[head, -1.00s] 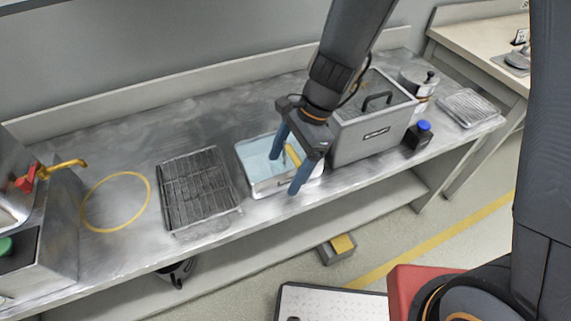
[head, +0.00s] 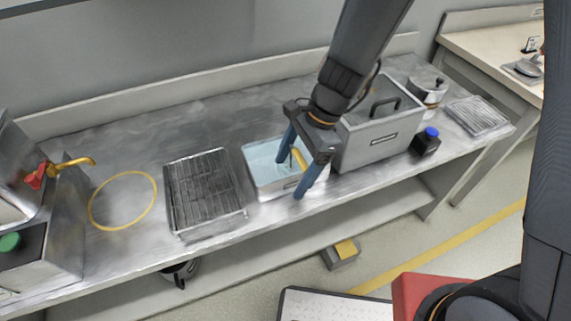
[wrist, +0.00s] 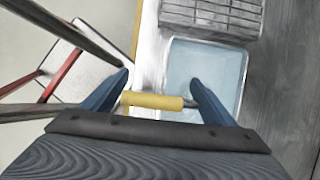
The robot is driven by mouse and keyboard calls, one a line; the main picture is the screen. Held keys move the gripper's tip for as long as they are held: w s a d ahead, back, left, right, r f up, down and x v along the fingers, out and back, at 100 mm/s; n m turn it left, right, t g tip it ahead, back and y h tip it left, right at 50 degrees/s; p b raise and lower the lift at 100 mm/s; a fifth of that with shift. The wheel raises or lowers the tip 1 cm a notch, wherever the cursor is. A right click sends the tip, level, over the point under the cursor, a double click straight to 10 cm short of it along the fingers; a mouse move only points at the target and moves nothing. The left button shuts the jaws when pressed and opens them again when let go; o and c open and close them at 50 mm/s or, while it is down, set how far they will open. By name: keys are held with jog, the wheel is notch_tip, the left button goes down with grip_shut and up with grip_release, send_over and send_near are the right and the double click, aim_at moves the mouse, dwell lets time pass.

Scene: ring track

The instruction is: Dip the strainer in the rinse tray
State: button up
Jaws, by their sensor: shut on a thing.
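The yellow handle of the strainer (head: 299,158) is between the two blue fingers of my gripper (head: 290,178), which is shut on it. The handle also shows in the wrist view (wrist: 152,100), lying crosswise between the fingers, with a short grey stub at its right end. The strainer's mesh part is not clearly visible. The rinse tray (head: 262,194), pale with light-blue water, sits on the steel counter under my gripper. In the wrist view the tray (wrist: 245,65) shows beyond the fingers. I cannot tell whether the strainer touches the water.
A wire rack on a tray (head: 205,190) stands left of the rinse tray. A grey box with a black handle (head: 372,140) stands close on the right. A dark bottle with a blue cap (head: 426,143) is farther right. A yellow ring (head: 123,200) marks clear counter at left.

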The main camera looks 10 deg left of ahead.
jog(key=shift+r, duration=0.15)
dwell(0.3)
notch_tip(320, 180, up, 9)
jog(key=p, duration=0.8)
jog(key=shift+f+p, duration=0.2)
jog(key=shift+p, duration=0.2)
dwell(1.3)
notch_tip(320, 180, up, 4)
jog(key=p, duration=0.4)
jog(key=shift+w, duration=0.15)
dwell(0.4)
